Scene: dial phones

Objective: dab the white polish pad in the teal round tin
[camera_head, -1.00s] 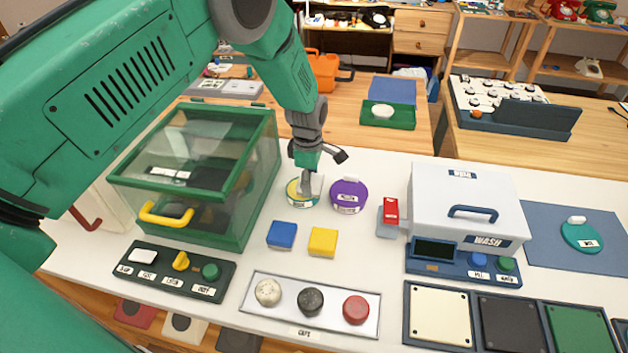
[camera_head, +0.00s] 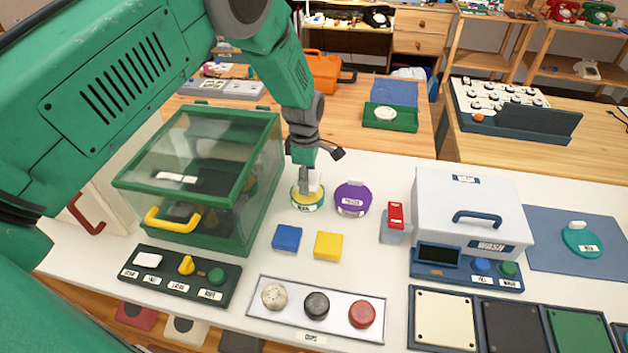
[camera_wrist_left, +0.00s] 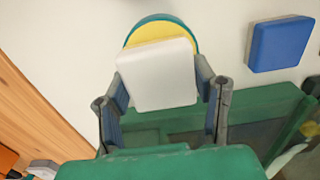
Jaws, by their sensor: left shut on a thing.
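The teal round tin (camera_head: 307,206) stands open on the white table, with a yellow filling; it also shows in the left wrist view (camera_wrist_left: 184,28). My left gripper (camera_head: 309,182) points down over the tin, shut on the white polish pad (camera_head: 316,180). In the left wrist view the pad (camera_wrist_left: 158,75) sits between the fingers (camera_wrist_left: 160,88) and covers part of the yellow filling. I cannot tell whether the pad touches the filling. My right gripper is not in view.
A purple tin (camera_head: 352,198) stands close at the right of the teal tin. A green-framed clear case (camera_head: 262,185) is close at its left. Blue (camera_head: 287,238) and yellow (camera_head: 328,245) blocks lie in front. A white wash box (camera_head: 466,210) is further right.

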